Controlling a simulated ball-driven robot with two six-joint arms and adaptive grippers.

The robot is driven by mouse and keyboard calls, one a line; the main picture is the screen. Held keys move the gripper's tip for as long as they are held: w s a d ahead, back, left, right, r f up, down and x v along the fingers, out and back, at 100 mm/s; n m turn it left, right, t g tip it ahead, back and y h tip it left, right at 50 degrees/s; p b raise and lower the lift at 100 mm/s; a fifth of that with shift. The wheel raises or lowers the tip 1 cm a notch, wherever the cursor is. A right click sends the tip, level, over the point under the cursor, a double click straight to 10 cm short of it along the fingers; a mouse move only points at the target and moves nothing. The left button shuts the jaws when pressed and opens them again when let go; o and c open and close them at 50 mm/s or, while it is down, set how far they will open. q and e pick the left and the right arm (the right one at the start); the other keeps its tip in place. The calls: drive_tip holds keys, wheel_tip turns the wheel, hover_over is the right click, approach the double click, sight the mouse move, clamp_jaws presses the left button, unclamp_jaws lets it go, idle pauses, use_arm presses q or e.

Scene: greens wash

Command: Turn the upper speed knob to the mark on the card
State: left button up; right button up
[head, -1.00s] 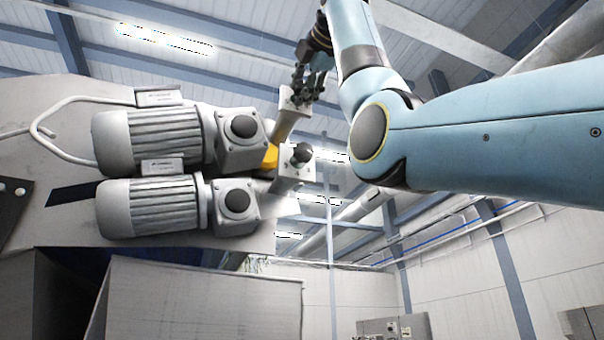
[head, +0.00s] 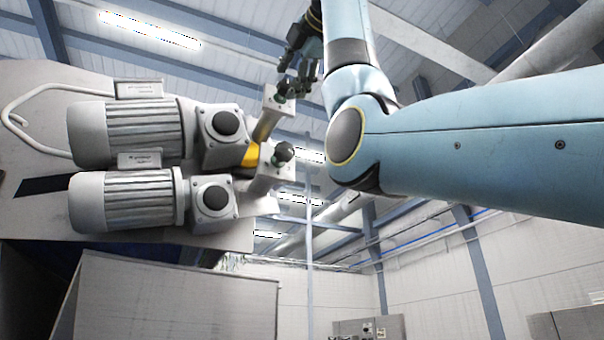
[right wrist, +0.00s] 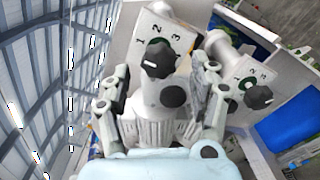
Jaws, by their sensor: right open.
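The upper speed knob (head: 281,88) is dark, on a pale box at the end of a post beside the upper motor. In the right wrist view this knob (right wrist: 158,58) sits under the marks 1, 2 and 3, with green around it; its exact pointer direction is unclear. My right gripper (head: 301,84) is open beside the knob, apart from it. In the right wrist view its fingers (right wrist: 158,92) stand either side of the line toward the knob, holding nothing. The lower knob (head: 283,152) also shows in the right wrist view (right wrist: 258,97). I cannot make out the card. My left gripper is out of view.
Two grey ribbed motors, the upper (head: 130,132) and the lower (head: 125,202), sit left of the knobs. The lower knob's box stands close by. My right arm crosses the right side. A grey cabinet (head: 370,328) stands far below.

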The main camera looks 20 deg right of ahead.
drive_tip(key=s, duration=0.8)
drive_tip(key=shift+s+d, duration=0.15)
drive_tip(key=shift+s, duration=0.1)
